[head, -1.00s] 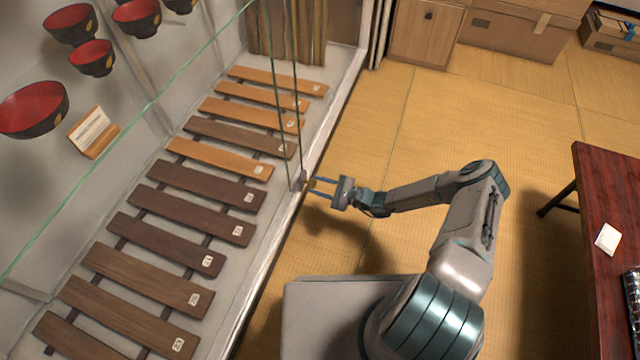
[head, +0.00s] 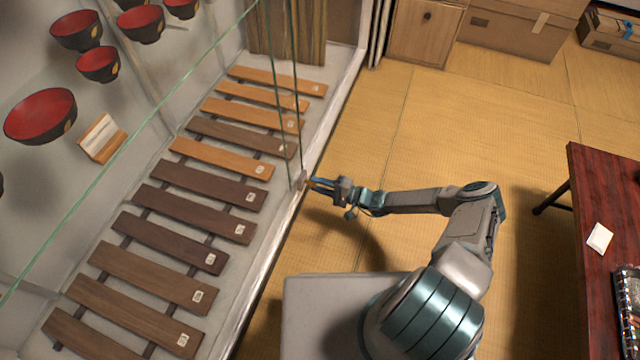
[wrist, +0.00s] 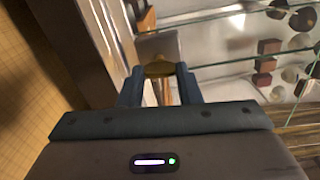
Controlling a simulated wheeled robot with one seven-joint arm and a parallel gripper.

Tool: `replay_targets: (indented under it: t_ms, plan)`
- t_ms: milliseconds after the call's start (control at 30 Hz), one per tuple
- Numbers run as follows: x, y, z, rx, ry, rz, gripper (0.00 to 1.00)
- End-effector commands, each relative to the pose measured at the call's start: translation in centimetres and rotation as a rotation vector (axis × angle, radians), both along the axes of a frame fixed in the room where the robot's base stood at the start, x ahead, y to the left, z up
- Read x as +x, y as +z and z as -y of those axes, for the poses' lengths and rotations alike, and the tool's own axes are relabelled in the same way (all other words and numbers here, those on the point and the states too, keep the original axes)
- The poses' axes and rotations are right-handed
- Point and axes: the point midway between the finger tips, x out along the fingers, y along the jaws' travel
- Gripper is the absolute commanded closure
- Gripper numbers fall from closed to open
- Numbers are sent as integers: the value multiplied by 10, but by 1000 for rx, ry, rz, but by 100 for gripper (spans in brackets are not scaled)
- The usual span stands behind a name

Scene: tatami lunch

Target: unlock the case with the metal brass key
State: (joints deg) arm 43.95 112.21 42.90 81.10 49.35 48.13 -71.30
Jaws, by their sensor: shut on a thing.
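The glass display case (head: 250,215) fills the left of the head view, with its lock (head: 299,180) at the edge where the glass doors meet. My gripper (head: 314,184) is at that edge, reaching in from the right. In the wrist view my gripper (wrist: 159,72) is shut on the brass key (wrist: 159,66), whose rounded bow shows between the fingertips. The key's far end is hidden, so I cannot tell how far it sits in the lock.
Wooden slats with small tags (head: 185,230) lie inside the case, and red-lined bowls (head: 40,115) stand on a glass shelf. A dark red table (head: 590,200) is at the right. Tatami floor (head: 450,120) is clear between. Boxes (head: 515,35) stand at the back.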

Motion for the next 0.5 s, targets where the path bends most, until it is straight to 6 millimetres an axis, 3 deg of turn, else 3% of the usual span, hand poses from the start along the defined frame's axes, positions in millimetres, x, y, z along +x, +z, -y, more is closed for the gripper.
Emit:
replay_targets:
  t_ms: [500]
  plan:
    - [-1, -1, 1, -47, 0, 124, 92]
